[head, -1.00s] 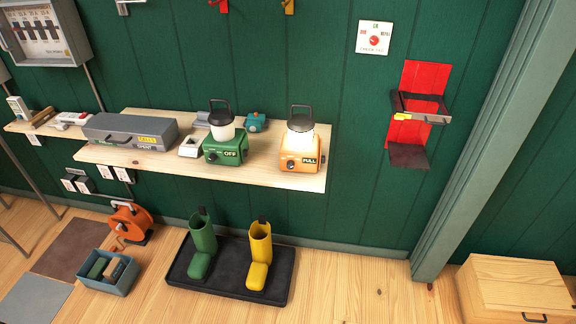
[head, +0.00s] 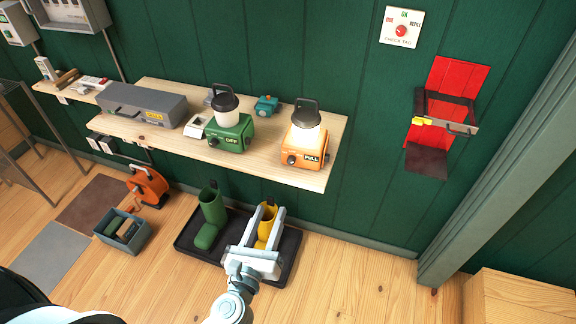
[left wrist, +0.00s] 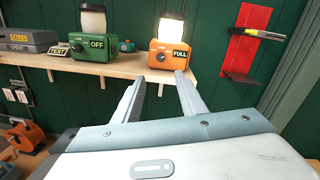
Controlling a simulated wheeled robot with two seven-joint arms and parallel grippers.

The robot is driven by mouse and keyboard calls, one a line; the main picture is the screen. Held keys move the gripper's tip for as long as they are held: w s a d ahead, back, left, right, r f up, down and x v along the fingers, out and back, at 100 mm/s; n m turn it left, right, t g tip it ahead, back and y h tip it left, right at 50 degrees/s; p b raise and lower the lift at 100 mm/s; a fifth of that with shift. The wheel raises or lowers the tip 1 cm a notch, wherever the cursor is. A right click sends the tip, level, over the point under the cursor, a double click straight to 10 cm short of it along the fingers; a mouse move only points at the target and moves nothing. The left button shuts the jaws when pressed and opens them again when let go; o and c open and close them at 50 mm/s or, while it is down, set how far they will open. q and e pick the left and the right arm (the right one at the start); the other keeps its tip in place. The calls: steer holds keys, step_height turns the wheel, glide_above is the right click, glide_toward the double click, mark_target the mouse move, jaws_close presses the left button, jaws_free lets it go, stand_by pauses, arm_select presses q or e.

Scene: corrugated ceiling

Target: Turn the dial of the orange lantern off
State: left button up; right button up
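The orange lantern (head: 303,150) stands near the right end of the wooden shelf, its white shade glowing. Its front label looks like "FULL" in the left wrist view (left wrist: 171,53), and a dark dial (head: 291,160) sits on the left of its front face. My left gripper (head: 262,213) is open and empty, in front of and below the shelf, over the boots in the head view. In the left wrist view its two fingers (left wrist: 160,82) point toward the lantern, apart from it. My right gripper is not in view.
A green lantern (head: 231,132) marked "OFF" stands left of the orange one. A grey case (head: 143,104) lies further left on the shelf (head: 270,172). A red wall holder (head: 455,82) hangs at right. Green and yellow boots stand on a black tray (head: 290,250) below.

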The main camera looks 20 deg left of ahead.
mark_target(290, 162)
arm_select(q)
steer(key=w+p, duration=0.2)
steer(key=w, duration=0.6)
steer(key=w+p, duration=0.1)
steer(key=w, duration=0.8)
steer(key=shift+w+a+p, duration=0.2)
steer(key=shift+w+p, duration=0.1)
steer(key=shift+p, duration=0.05)
steer(key=shift+c, duration=0.7)
jaws_close()
